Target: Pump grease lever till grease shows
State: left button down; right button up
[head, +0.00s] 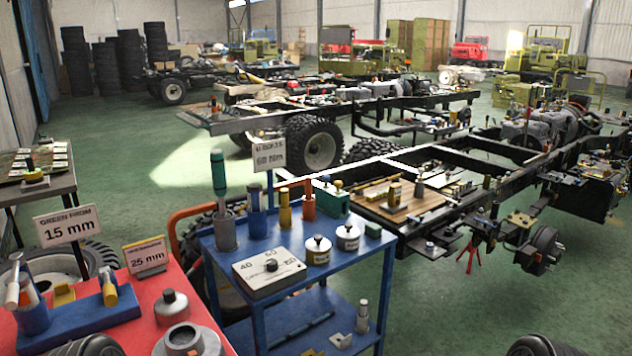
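No grease lever can be picked out with certainty, and no grease shows. A blue trolley (232,262) stands in the middle front. On its top are a green-handled tool in a grey holder (222,200), a blue-handled tool (256,210), a yellow tool (285,208), an upright orange piece (309,200) and a green box (332,198). A black chassis frame (440,152) stretches behind and to the right, with a wooden board (400,203) carrying small parts. Neither gripper is in view. Dark rounded shapes at the bottom edge may be my arms.
A red table (135,325) at the lower left carries a blue tool block (85,318), metal pots and signs (66,225). A white dial box (269,270) and two lidded pots sit on the trolley. Green floor (440,310) is free right of the trolley.

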aim_at(111, 298)
jog(key=u, duration=0.95)
